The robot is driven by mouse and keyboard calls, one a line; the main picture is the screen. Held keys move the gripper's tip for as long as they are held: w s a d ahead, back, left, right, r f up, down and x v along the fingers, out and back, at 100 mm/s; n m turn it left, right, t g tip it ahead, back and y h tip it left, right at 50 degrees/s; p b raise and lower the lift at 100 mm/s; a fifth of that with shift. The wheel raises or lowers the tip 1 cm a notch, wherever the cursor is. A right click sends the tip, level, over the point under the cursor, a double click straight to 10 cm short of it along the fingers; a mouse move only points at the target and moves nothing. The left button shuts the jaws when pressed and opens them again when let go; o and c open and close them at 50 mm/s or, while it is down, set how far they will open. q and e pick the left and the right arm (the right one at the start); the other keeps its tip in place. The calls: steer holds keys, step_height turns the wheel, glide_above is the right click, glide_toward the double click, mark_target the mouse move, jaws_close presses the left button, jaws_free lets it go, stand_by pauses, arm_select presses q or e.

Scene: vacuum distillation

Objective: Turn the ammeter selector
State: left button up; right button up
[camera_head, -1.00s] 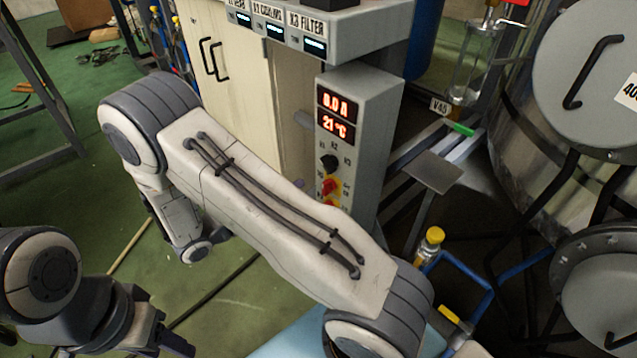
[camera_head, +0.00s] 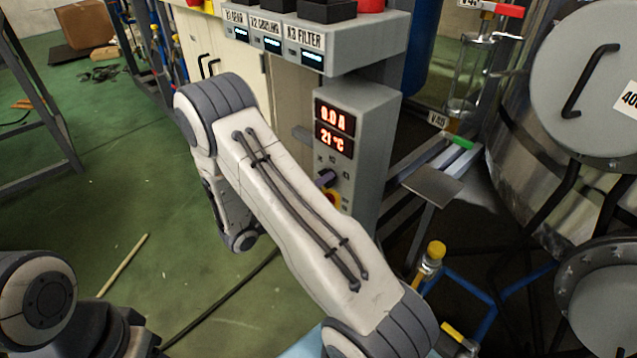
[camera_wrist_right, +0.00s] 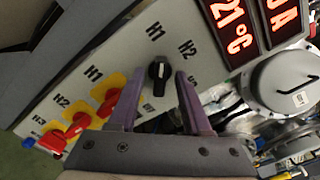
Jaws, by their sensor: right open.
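The ammeter selector is a black knob (camera_wrist_right: 159,74) with a pale mark, on a grey panel box (camera_head: 372,135) beneath red displays reading 0.0 A and 21 °C. Labels H1 and H2 show beside it in the right wrist view. My right gripper (camera_wrist_right: 160,84) is open, its two purple fingers on either side of the knob with gaps visible; how deep they reach I cannot tell. In the head view my right arm hides most of this gripper; a purple finger shows at the knob. Of my left arm, dark parts show at lower left; its jaws are unclear.
Red switches on yellow plates (camera_wrist_right: 107,83) sit close beside the knob, near one finger. Above the box is a grey ledge (camera_head: 350,52) with labelled displays. A small metal plate (camera_head: 432,186) and a yellow-capped valve (camera_head: 436,250) stand to the right.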

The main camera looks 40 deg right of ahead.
steer(key=shift+c, duration=0.3)
jaws_close()
steer(key=shift+m, duration=0.3)
steer(key=m+b, duration=0.5)
steer(key=m, duration=1.4)
steer(key=shift+s+f, duration=0.1)
stand_by(0.3)
